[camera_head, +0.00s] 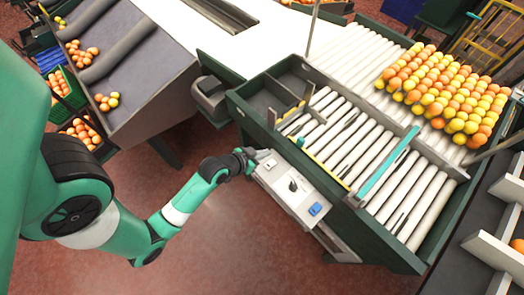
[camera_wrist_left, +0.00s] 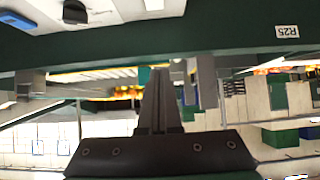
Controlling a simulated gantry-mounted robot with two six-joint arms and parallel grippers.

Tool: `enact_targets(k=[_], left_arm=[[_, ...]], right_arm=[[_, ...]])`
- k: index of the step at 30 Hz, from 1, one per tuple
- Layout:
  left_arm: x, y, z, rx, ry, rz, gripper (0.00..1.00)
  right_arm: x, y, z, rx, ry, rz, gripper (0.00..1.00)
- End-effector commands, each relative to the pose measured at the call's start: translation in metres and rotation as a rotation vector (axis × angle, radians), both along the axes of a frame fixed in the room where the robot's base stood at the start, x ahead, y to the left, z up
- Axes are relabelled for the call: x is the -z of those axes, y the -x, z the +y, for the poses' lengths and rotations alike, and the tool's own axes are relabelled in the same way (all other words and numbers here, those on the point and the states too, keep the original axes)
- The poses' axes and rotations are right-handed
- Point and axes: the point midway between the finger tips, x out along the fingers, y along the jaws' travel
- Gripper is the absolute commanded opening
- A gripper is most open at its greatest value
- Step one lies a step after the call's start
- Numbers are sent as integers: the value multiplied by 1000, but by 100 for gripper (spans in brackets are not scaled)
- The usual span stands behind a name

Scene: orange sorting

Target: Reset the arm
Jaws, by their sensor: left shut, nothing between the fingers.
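My left arm comes in from the left in the head view. Its gripper (camera_head: 247,158) is small and dark, at the upper left end of the grey control box on the front of the roller conveyor. I cannot tell whether it touches the box. In the left wrist view the two dark fingers (camera_wrist_left: 160,100) are together, with nothing between them. A green beam crosses above them in that view. My right gripper is not in view.
The control box (camera_head: 290,188) has a black knob and a blue switch. Rollers (camera_head: 345,135) lie behind it, with many oranges (camera_head: 440,90) at the upper right. A sloped sorting chute (camera_head: 130,75) stands at the left. Reddish floor (camera_head: 250,255) is clear below.

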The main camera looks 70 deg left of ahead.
Motion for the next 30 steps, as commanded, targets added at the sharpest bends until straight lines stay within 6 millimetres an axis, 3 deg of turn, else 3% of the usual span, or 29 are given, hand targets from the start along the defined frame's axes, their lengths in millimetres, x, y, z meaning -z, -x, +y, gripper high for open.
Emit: enact_targets(k=[5, 24, 27, 29, 30], left_arm=[[-11, 8, -4, 0, 1, 2, 0], [-12, 7, -7, 9, 1, 1, 0], [-28, -13, -12, 51, -19, -32, 0], [-50, -37, -15, 88, -45, -79, 0], [-70, -56, -18, 117, -69, -122, 0]], right_arm=[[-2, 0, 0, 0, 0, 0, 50], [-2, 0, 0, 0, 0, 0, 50], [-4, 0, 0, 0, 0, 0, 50], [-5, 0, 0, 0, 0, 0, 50], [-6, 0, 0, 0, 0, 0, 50]])
